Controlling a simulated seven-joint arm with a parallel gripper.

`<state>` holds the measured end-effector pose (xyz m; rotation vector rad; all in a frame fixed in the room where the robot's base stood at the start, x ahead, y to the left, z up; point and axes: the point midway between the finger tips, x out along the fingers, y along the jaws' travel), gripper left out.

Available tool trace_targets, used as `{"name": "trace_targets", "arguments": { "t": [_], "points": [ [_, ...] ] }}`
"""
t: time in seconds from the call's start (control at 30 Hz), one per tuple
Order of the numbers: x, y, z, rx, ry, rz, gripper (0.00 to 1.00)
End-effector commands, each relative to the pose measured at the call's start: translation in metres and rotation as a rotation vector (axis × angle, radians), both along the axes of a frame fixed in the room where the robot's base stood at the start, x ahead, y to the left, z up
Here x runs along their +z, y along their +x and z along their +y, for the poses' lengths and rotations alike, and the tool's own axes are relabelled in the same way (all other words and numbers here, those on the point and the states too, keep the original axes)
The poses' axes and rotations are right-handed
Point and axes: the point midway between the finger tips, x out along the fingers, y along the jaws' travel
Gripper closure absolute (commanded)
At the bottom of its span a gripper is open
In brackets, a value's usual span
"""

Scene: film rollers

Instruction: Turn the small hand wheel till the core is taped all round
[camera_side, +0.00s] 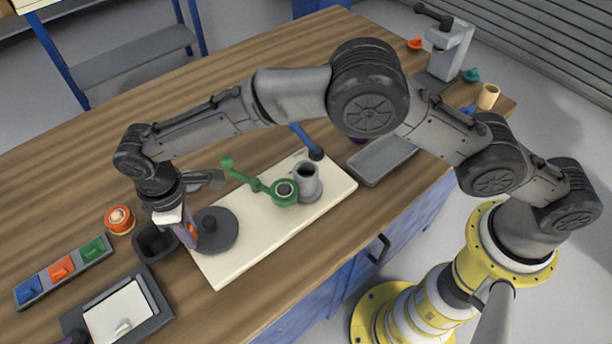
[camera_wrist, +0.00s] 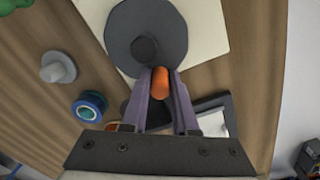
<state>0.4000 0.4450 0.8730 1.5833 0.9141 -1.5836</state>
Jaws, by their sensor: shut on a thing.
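A flat dark grey wheel (camera_side: 220,240) with a raised hub lies at the left end of a cream board (camera_side: 275,231); the wheel also fills the upper middle of the wrist view (camera_wrist: 169,30). My gripper (camera_side: 189,238) is at the wheel's near-left rim, pointing down. In the wrist view its purple fingers are shut on an orange peg (camera_wrist: 160,82) at the wheel's edge. Whether the peg joins the wheel is hidden. A green arm with a ball end and a ring (camera_side: 284,200) stands on the board beside a grey cup-like roller (camera_side: 309,187). I cannot make out tape on any core.
Left of the wheel are a dark cup (camera_side: 150,236), an orange roll (camera_side: 119,220) and a tray of coloured blocks (camera_side: 60,283). A framed white pad (camera_side: 118,313) lies at front left. A grey tray (camera_side: 383,160) lies right of the board. A blue roll (camera_wrist: 90,105) shows in the wrist view.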

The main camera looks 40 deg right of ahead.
Motion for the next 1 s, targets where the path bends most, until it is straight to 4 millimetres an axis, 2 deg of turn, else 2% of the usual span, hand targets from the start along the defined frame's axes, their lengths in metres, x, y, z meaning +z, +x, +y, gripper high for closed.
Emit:
{"name": "trace_targets", "arguments": {
  "t": [0.47,1.0],
  "points": [
    [0.000,-0.016,-0.004,0.001,-0.002,0.001,0.99],
    [0.001,-0.022,-0.008,0.000,-0.002,0.001,1.00]
  ]
}}
